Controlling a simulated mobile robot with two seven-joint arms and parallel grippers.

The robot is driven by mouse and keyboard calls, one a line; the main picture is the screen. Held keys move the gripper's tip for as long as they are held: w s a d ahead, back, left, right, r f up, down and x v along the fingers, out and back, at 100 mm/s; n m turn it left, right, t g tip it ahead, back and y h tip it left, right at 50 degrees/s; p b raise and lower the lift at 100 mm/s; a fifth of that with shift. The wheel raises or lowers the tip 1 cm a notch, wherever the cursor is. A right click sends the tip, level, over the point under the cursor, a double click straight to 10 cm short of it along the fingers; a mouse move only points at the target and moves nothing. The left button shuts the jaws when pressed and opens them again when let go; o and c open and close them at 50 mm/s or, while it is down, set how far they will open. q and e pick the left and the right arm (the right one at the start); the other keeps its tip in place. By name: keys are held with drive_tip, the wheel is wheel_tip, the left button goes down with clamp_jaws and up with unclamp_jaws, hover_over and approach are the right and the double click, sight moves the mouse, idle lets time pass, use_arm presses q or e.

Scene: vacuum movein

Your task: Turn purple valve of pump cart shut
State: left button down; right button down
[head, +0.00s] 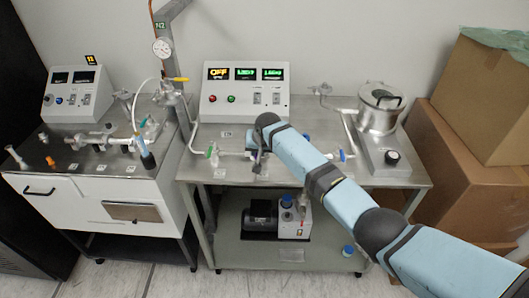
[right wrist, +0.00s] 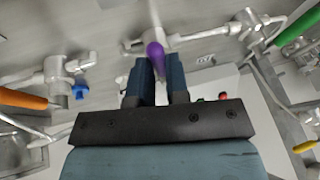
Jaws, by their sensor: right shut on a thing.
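The purple valve handle (right wrist: 155,52) shows at the upper middle of the right wrist view, on a metal pipe fitting. My right gripper (right wrist: 158,72) is shut on the purple handle, with one dark finger on each side of it. In the head view my right gripper (head: 257,158) is over the middle of the pump cart top (head: 310,178), and my arm hides much of the valve there. My left gripper is not in view.
A green valve handle (head: 213,151) is left of my gripper and a blue one (head: 342,155) is to its right. A control box (head: 245,95) stands behind. A metal pot (head: 380,105) and cardboard boxes (head: 455,150) are at the right. A second cart (head: 85,205) is at the left.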

drive_tip(key=shift+a+m+h+p, duration=0.3)
drive_tip(key=shift+a+m+p, duration=0.15)
drive_tip(key=shift+m, duration=0.35)
drive_tip(key=c, duration=1.1)
unclamp_jaws()
drive_tip(key=shift+r, duration=0.1)
drive_tip(key=v, duration=1.3)
drive_tip(key=shift+s+r+b, duration=0.2)
drive_tip(key=shift+s+b, duration=0.1)
drive_tip(key=shift+s, duration=0.05)
drive_tip(key=shift+a, duration=0.1)
